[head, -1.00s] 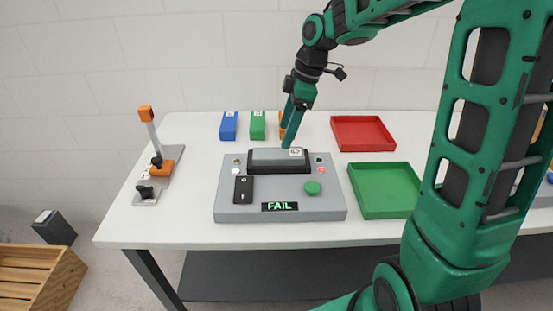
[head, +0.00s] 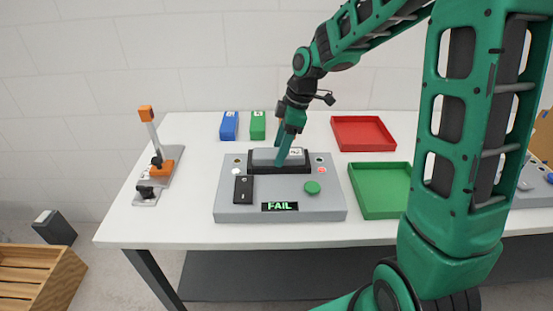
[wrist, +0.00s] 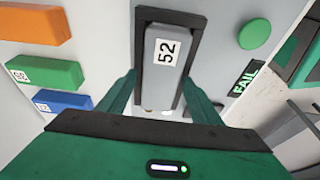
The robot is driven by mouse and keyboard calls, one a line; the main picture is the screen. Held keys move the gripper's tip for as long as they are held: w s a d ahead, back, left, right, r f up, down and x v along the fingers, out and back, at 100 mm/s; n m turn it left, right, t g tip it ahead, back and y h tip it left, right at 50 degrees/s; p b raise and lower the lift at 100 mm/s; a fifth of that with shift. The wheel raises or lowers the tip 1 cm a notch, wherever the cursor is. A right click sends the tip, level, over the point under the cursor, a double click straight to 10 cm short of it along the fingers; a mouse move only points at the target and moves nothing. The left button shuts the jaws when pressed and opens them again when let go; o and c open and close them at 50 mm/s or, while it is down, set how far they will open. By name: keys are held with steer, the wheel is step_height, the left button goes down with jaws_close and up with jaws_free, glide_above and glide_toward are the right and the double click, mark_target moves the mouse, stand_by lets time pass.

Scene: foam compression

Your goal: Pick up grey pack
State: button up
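The grey pack (head: 264,153), labelled 52, lies in a black cradle (head: 300,168) on top of the grey test machine (head: 235,212). It also shows in the wrist view (wrist: 160,85), with its label facing up. My gripper (head: 280,155) is open and low over the cradle, one finger on the far side of the pack and one on the near side. In the wrist view my gripper (wrist: 160,92) has a finger on each side of the pack. I cannot tell whether either finger touches it.
The machine has a green button (head: 312,187), a black switch (head: 243,189) and a display reading FAIL (head: 279,206). Blue (head: 229,126) and green (head: 257,125) blocks stand behind; an orange one (wrist: 33,24) shows in the wrist view. Red (head: 362,134) and green (head: 380,190) trays lie right.

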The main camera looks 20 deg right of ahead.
steer(key=c, duration=0.8)
steer(key=shift+r, duration=0.15)
